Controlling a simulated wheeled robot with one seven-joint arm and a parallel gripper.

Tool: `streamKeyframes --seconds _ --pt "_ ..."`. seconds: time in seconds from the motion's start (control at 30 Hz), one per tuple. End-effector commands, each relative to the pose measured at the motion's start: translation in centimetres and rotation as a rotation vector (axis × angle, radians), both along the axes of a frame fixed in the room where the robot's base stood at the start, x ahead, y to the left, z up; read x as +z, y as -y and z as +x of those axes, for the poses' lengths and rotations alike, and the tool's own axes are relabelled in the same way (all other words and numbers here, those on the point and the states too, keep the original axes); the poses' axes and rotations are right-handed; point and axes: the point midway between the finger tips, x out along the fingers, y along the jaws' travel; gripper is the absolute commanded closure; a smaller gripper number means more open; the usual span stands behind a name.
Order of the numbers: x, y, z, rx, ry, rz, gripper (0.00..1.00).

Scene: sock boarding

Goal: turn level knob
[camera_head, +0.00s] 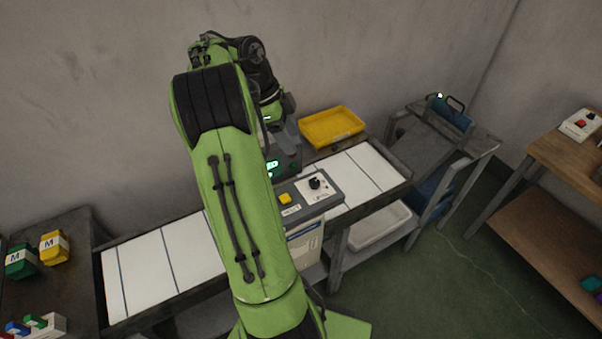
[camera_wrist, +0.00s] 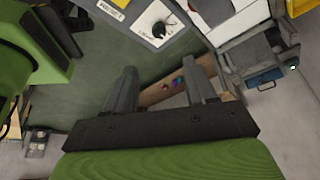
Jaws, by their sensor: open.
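The level knob (camera_head: 315,183) is a small black dial on a white plate labelled LEVEL, on the grey control panel at the middle of the bench. It also shows at the top of the wrist view (camera_wrist: 159,30), above and between the fingers. My gripper (camera_wrist: 157,78) is open and empty, with its two grey fingers apart from the knob. In the head view my green arm stands in front of the bench and hides part of it; the fingers are not visible there.
A yellow button (camera_head: 285,198) sits left of the knob. A yellow tray (camera_head: 332,127) stands behind the panel. A white bin (camera_head: 380,228) is under the bench. Green (camera_head: 20,261) and yellow (camera_head: 54,247) blocks marked M stand at far left. A wooden table (camera_head: 565,150) is at right.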

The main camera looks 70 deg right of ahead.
Motion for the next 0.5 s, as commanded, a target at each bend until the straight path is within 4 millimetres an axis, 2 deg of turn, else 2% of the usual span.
streamKeyframes --seconds 0.2,0.5 --pt "-5.3 0.3 -2.0 0.000 0.000 0.005 0.44" --pt "-11.7 1.0 -4.6 0.003 0.001 0.005 0.44"
